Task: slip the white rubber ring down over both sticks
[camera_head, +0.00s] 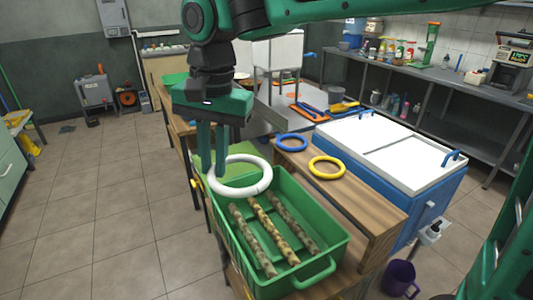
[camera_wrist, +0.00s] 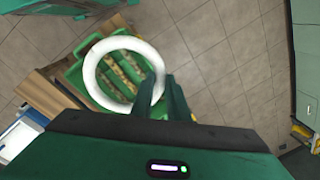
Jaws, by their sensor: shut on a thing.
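The white ring (camera_head: 243,191) is held level in my gripper (camera_head: 214,180), gripped at its left side in the head view. My fingers point down and are shut on its band. In the wrist view the ring (camera_wrist: 90,75) is ahead of my fingertips (camera_wrist: 165,92). Three mottled green-brown sticks, a left one (camera_head: 252,240), a middle one (camera_head: 272,229) and a right one (camera_head: 297,225), lie side by side in a green crate (camera_head: 322,272). The ring hangs above the crate's far left end, apart from the sticks. Through the ring, the wrist view shows parts of the sticks (camera_wrist: 127,68).
A blue ring (camera_head: 291,142) and a yellow ring (camera_head: 327,168) lie on a wooden bench (camera_head: 362,207) right of the crate. A blue cooler with a white lid (camera_head: 375,150) stands beyond it. The tiled floor (camera_head: 110,220) at left is clear. A purple bucket (camera_head: 398,278) stands at lower right.

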